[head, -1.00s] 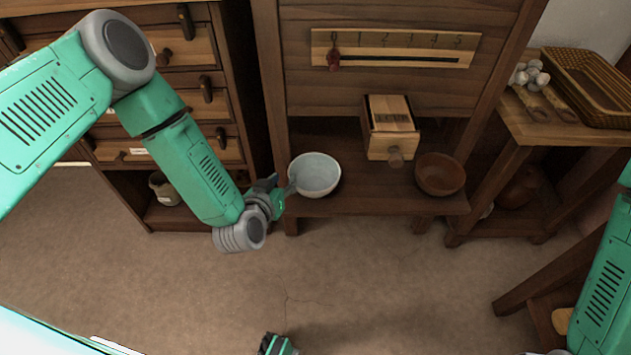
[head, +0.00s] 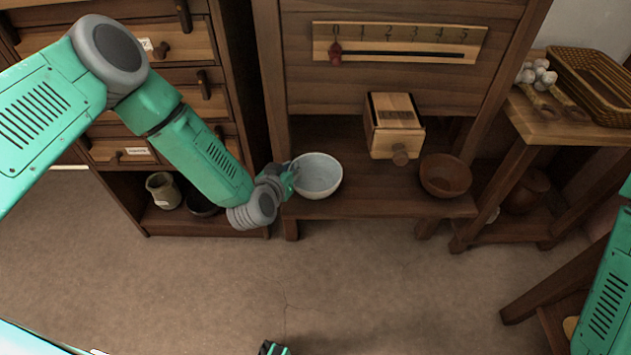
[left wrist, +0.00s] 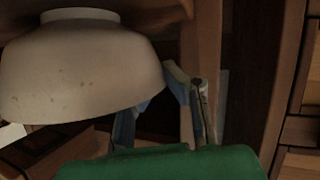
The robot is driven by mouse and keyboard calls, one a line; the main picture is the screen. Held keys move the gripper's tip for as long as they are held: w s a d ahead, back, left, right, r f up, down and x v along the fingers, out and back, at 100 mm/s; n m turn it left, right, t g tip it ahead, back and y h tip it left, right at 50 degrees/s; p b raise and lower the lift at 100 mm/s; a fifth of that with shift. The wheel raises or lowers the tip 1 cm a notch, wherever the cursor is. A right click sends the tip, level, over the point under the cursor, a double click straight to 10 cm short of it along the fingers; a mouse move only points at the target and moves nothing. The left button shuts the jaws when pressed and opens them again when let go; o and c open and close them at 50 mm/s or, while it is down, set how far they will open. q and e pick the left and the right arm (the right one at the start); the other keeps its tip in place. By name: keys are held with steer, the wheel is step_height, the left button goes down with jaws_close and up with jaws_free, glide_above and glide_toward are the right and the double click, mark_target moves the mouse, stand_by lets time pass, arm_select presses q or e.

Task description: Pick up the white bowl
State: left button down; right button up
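The white bowl (head: 319,178) stands upright at the left end of the low shelf, under the dial board. My left gripper (head: 288,179) is at the bowl's left rim, its fingers small in the head view. In the left wrist view the bowl (left wrist: 75,70) looks upside down and fills the upper left. The left gripper (left wrist: 155,112) shows two fingers apart there, close to the rim; the bowl hides part of one finger. I cannot tell whether they touch it. A dark green tip, perhaps my right gripper (head: 272,348), shows at the bottom edge, mostly cut off.
A wooden box with a knob (head: 394,125) and a brown bowl (head: 445,176) stand right of the white bowl on the shelf (head: 380,205). A drawer cabinet (head: 165,75) with a jug (head: 163,190) is at left. A side table (head: 560,125) holds a wicker tray (head: 595,85).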

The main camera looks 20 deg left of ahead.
stand_by(0.3)
arm_select(q)
steer(key=s+r+p, duration=0.4)
steer(key=r+p, duration=0.1)
steer(key=r, duration=0.5)
steer(key=s+r+p, duration=0.3)
steer(key=r+p, duration=0.2)
steer(key=r, duration=0.6)
steer(key=s+r+p, duration=0.4)
steer(key=r+p, duration=0.1)
steer(key=r, duration=0.5)
steer(key=shift+s+a+r+n, duration=0.3)
steer(key=shift+a, duration=0.1)
